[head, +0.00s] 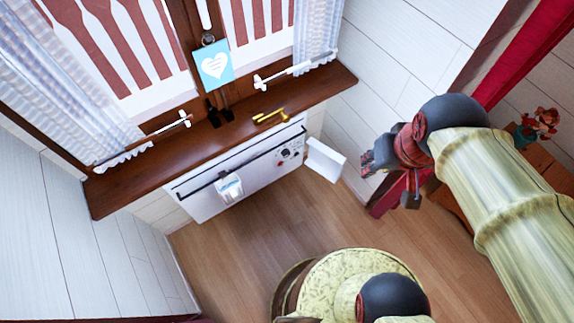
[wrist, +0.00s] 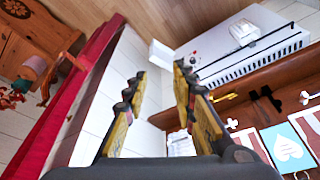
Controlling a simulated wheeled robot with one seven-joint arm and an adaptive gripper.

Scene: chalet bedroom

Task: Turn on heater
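The white heater (head: 203,203) is fixed low on the wall under the window sill. Its control panel with small dark knobs (head: 289,153) is at its right end, with a white flap (head: 325,160) standing open beside it. My gripper (head: 368,163) is to the right of the flap, apart from it and empty. In the wrist view my gripper (wrist: 160,82) has its two fingers spread. The heater (wrist: 262,50) shows there at the upper right, with the flap (wrist: 160,54) beyond the fingertips. The knob settings are too small to tell.
The wooden sill (head: 130,186) juts out above the heater and carries brass-coloured pieces (head: 270,116). A small white item (head: 229,187) hangs on the heater's front. A red curtain (head: 525,50) and a wooden cabinet (wrist: 30,45) are near my arm. The wooden floor (head: 250,245) before the heater is clear.

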